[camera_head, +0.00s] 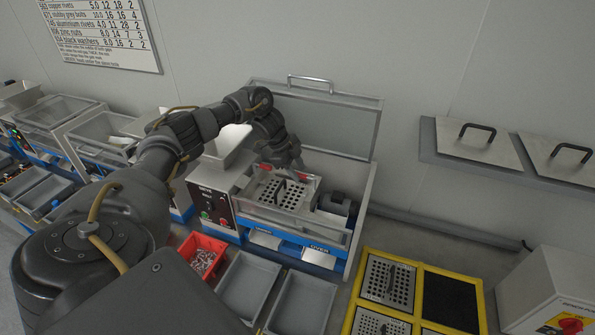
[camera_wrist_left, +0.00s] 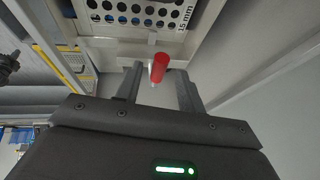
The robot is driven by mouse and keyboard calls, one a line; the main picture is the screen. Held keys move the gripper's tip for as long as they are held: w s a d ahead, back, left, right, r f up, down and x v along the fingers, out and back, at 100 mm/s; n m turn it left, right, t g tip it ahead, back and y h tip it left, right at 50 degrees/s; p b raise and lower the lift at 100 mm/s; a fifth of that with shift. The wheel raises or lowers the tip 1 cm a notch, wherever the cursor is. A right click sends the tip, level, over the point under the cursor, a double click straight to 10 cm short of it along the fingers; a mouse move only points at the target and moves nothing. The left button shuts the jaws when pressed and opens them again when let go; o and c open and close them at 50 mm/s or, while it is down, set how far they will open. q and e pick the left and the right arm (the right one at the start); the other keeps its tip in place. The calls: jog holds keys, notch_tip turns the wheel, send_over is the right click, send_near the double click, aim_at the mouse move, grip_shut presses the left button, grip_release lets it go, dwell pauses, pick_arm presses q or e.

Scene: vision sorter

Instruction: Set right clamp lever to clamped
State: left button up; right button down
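The sorter (camera_head: 355,232) stands open with a perforated sieve plate (camera_head: 270,196) in it. A red clamp lever (camera_head: 308,177) shows at the plate's back right, just beside my left gripper (camera_head: 297,165), which reaches down over the back of the plate. In the left wrist view, a red lever (camera_wrist_left: 159,68) stands between the two spread fingers of my left gripper (camera_wrist_left: 160,85), with a gap on each side. The perforated plate, marked 15 mm, shows beyond it (camera_wrist_left: 140,14). The lever's exact setting is hard to tell. My right gripper is out of view.
The raised clear lid (camera_head: 335,122) stands behind the plate. A control box (camera_head: 210,203) is at its left and a dark motor (camera_head: 337,203) at its right. A red bin (camera_head: 202,255) and grey bins (camera_head: 248,283) lie in front. A yellow-framed rack (camera_head: 420,290) is at right.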

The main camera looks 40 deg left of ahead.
pick_arm(q)
jog(key=b+v, duration=0.1)
jog(key=v, duration=0.9)
jog(key=shift+s+a, duration=0.1)
